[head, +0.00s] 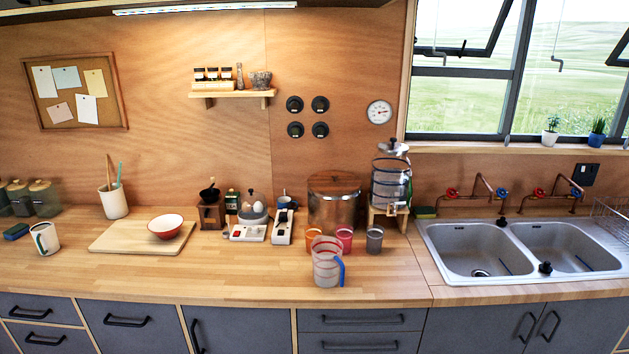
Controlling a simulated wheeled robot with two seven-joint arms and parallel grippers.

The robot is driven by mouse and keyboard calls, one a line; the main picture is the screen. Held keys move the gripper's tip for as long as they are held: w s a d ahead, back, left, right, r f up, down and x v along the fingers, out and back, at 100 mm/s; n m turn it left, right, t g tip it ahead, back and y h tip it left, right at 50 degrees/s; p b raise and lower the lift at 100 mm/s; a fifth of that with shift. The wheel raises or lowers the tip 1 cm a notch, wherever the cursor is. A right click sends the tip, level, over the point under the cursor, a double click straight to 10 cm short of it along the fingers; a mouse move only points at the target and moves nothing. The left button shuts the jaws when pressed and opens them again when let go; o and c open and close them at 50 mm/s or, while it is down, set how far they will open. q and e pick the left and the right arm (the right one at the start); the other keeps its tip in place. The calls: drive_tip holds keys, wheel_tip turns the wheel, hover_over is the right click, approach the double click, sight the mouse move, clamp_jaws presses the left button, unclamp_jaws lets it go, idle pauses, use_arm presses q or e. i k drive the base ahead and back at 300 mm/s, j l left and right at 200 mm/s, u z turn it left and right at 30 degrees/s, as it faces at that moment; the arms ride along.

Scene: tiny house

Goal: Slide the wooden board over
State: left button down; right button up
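The wooden board (118,236) lies flat on the left part of the wooden counter. A white bowl with a red inside (166,229) stands on the board's right part. Neither of my grippers shows in the head view.
A white mug (45,239) and a utensil holder (113,201) stand left of and behind the board. A coffee grinder (211,212) and a white device (247,232) stand to its right. A clear measuring jug (326,264) stands farther right. Bare counter (200,275) lies in front.

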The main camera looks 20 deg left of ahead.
sight(124, 236)
drive_tip(key=u, duration=1.65)
